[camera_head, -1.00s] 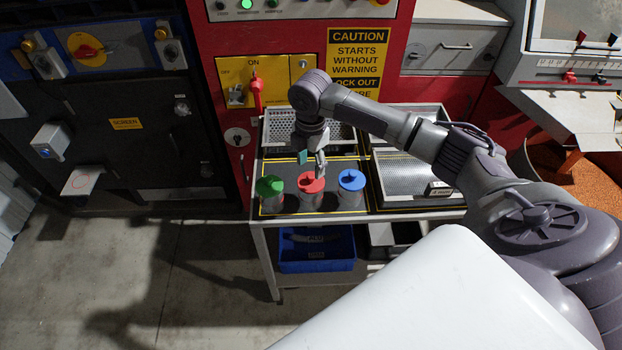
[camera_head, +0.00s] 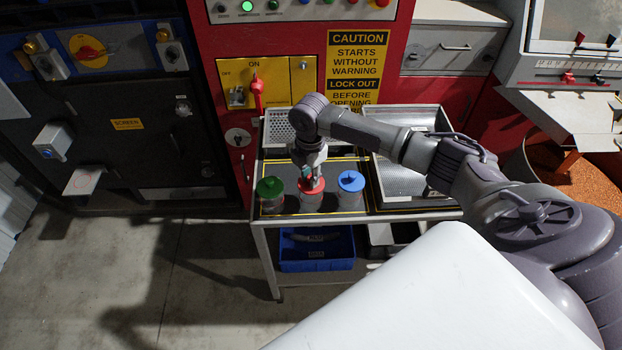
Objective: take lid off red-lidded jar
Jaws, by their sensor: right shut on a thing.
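The red-lidded jar (camera_head: 311,202) stands on the bench top between two other jars. Its red lid (camera_head: 317,187) is on the jar, partly covered by my gripper. My right gripper (camera_head: 308,179) comes down from above and is shut on the red lid's knob; the fingertips are small and partly hidden. The green-lidded jar (camera_head: 271,190) stands to the left and the blue-lidded jar (camera_head: 351,184) to the right, both with lids on. My left gripper is not in view.
A perforated tray (camera_head: 277,132) lies behind the jars, and a mesh-bottomed tray (camera_head: 387,173) lies to the right. A blue bin (camera_head: 317,262) sits on the lower shelf. The red machine panel rises behind. The bench's front edge (camera_head: 350,217) is close to the jars.

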